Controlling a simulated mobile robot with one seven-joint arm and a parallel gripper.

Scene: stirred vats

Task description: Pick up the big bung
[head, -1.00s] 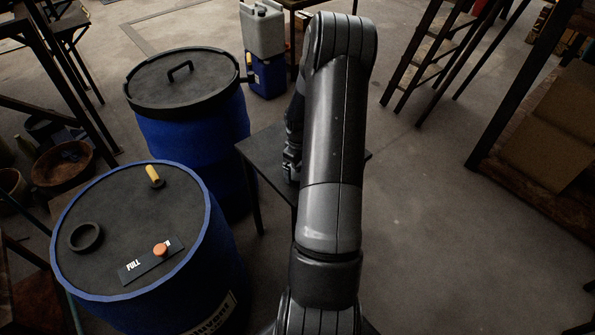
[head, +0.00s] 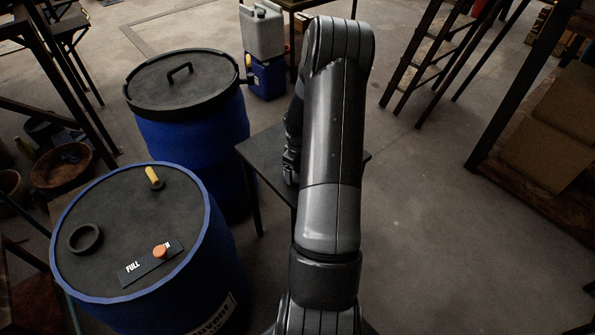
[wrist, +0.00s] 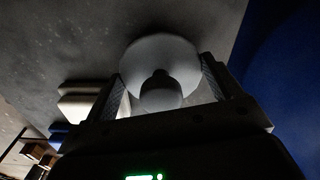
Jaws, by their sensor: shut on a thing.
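The big bung (wrist: 160,58) shows in the wrist view as a pale grey, round piece with a smaller rounded knob facing the camera. It sits between the two fingers of my gripper (wrist: 164,88), which is shut on it. In the head view my gripper (head: 290,168) is low beside the small dark table (head: 262,165), partly behind my own arm. The bung cannot be made out there. Whether it touches the table cannot be told.
A blue drum (head: 110,220) with an open ring, a yellow handle and an orange knob stands front left. A lidded blue drum (head: 185,85) stands behind it. A grey canister (head: 262,32) stands on a blue one (head: 267,77).

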